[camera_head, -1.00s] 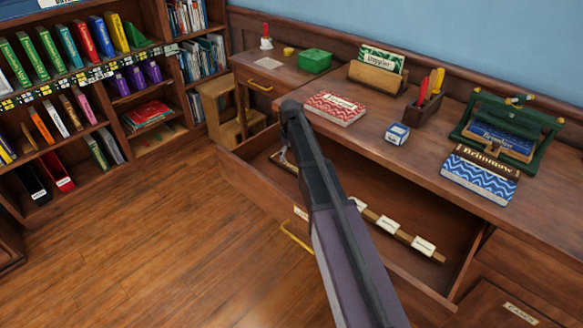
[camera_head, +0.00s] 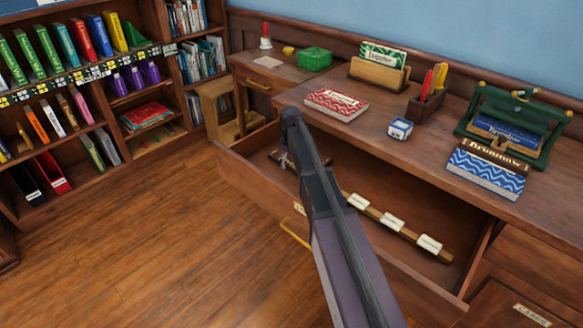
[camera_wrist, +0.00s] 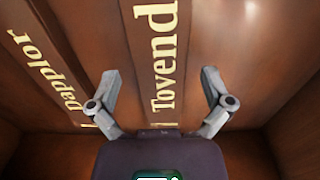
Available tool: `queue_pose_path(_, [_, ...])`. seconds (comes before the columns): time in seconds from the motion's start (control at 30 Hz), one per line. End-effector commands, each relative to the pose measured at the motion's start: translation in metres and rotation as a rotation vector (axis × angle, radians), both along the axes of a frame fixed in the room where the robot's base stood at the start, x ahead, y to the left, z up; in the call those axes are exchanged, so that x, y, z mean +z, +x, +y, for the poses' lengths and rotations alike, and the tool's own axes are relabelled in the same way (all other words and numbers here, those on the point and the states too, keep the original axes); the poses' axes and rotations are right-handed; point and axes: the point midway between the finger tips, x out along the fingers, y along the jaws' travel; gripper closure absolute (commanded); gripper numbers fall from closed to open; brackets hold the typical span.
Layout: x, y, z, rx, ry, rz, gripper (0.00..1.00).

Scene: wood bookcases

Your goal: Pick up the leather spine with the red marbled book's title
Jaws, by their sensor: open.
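The red marbled book (camera_head: 337,104) lies on the desk; its pale title label is too small to read for certain. In the wrist view, a brown leather spine lettered "Tovend" (camera_wrist: 164,55) lies in the drawer between my gripper's fingers. Another leather spine lettered "Dapplor" (camera_wrist: 55,75) lies to its left. My gripper (camera_wrist: 160,76) is open and empty, with one finger on each side of the "Tovend" spine. I cannot tell how far above it the fingertips are. In the head view my arm hides most of the spines.
The open drawer (camera_head: 395,269) holds a strip with white labels (camera_head: 392,222). The floor (camera_head: 150,240) is clear.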

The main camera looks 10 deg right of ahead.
Motion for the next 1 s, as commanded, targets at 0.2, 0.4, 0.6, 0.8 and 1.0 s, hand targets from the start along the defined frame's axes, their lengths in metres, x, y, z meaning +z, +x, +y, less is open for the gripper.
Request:
queue_pose_path(0.2, [-0.0005, -0.0001, 0.0001, 0.000, 0.000, 0.000, 0.00])
queue_pose_path(0.4, [-0.0004, 0.0000, 0.0000, 0.000, 0.000, 0.000, 0.00])
queue_pose_path(0.6, [-0.0005, 0.0001, -0.0001, 0.000, 0.000, 0.000, 0.06])
queue_pose_path(0.8, [-0.0005, 0.0000, -0.0001, 0.000, 0.000, 0.000, 0.65])
queue_pose_path(1.0, [-0.0005, 0.0000, -0.0003, 0.000, 0.000, 0.000, 0.74])
